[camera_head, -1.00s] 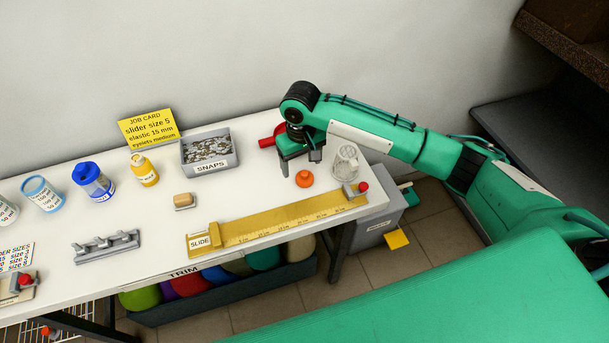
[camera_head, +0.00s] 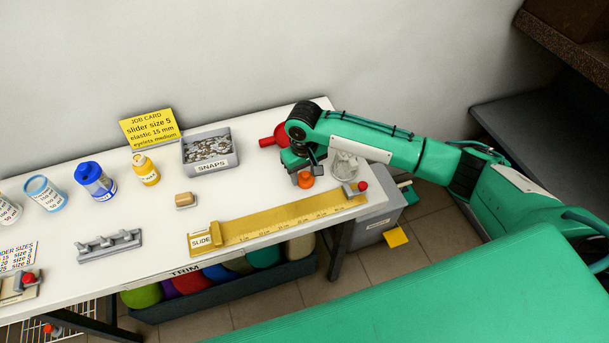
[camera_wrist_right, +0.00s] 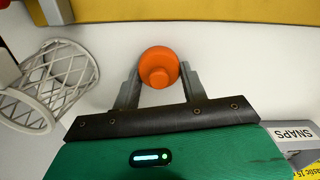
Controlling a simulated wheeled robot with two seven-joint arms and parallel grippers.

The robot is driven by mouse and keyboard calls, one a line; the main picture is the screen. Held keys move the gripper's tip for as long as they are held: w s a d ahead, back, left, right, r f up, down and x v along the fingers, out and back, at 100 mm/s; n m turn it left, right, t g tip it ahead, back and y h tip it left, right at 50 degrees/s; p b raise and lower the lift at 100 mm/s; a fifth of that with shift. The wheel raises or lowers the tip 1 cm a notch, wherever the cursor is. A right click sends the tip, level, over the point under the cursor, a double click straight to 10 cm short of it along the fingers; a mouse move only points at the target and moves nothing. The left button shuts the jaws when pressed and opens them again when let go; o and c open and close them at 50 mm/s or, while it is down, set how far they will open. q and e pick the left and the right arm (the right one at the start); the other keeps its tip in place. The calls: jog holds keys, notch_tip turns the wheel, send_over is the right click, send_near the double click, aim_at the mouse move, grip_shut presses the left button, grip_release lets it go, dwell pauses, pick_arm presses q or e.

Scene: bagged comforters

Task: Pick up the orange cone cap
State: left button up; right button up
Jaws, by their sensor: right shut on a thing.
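The orange cone cap (camera_head: 305,180) is at the right end of the white table, just behind the yellow slide ruler. My right gripper (camera_head: 305,177) has come down over it. In the right wrist view the orange cone cap (camera_wrist_right: 158,68) sits between the two grey fingertips of the right gripper (camera_wrist_right: 159,77), which are shut on its sides. I cannot tell whether the cap is lifted off the table. My left gripper is not in view.
A red object (camera_head: 268,141) and the snaps bin (camera_head: 209,153) are to the left.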

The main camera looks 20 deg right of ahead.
notch_tip(320, 180, up, 20)
jog(key=b, duration=0.1)
jog(key=shift+b, duration=0.3)
dwell(0.5)
